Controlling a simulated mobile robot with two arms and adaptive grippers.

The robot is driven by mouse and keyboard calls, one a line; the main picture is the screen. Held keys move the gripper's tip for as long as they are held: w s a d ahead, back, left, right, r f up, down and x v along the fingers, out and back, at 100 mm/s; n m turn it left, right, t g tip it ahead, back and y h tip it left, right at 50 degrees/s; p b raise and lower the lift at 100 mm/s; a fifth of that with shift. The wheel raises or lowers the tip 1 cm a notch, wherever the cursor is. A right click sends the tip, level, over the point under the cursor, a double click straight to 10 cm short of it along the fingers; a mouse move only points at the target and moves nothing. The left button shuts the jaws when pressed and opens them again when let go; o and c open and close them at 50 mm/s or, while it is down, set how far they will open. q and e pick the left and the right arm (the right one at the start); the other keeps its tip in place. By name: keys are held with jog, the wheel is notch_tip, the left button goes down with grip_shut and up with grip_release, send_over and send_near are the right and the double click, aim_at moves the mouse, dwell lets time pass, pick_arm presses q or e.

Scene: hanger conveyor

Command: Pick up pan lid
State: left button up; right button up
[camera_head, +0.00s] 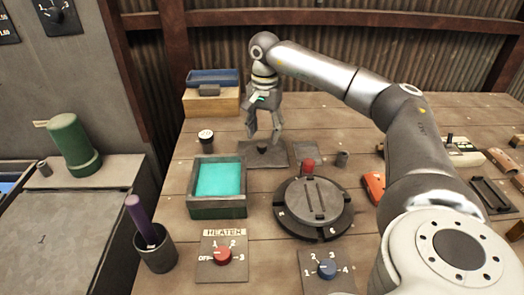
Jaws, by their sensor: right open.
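The pan lid appears to be the flat dark square plate (253,160) with a small dark knob on the wooden table. My right gripper (263,138) points down over this plate, its fingers spread on either side above the knob. It is open and holds nothing. Whether the fingertips touch the plate is hard to tell. A square dark pan (217,212) with bright teal contents stands uncovered just in front and to the left of the plate. My left gripper is out of view.
A round dark turntable (343,212) with a red knob behind it sits right of the pan. A heater dial (223,254) and a blue dial (327,268) lie in front. A small cup (206,137) stands left of the plate. My right arm crosses the right side.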

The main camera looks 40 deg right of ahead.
aim_at(262, 144)
jog(key=f, duration=0.3)
jog(key=f+p, duration=0.1)
jog(key=f, duration=0.1)
jog(key=shift+w+a, duration=0.15)
jog(key=shift+a, duration=0.2)
jog(key=shift+f, duration=0.35)
jog(key=c, duration=0.3)
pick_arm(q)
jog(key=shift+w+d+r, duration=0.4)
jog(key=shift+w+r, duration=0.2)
pick_arm(e)
jog(key=shift+r, duration=0.1)
jog(key=c, duration=0.8)
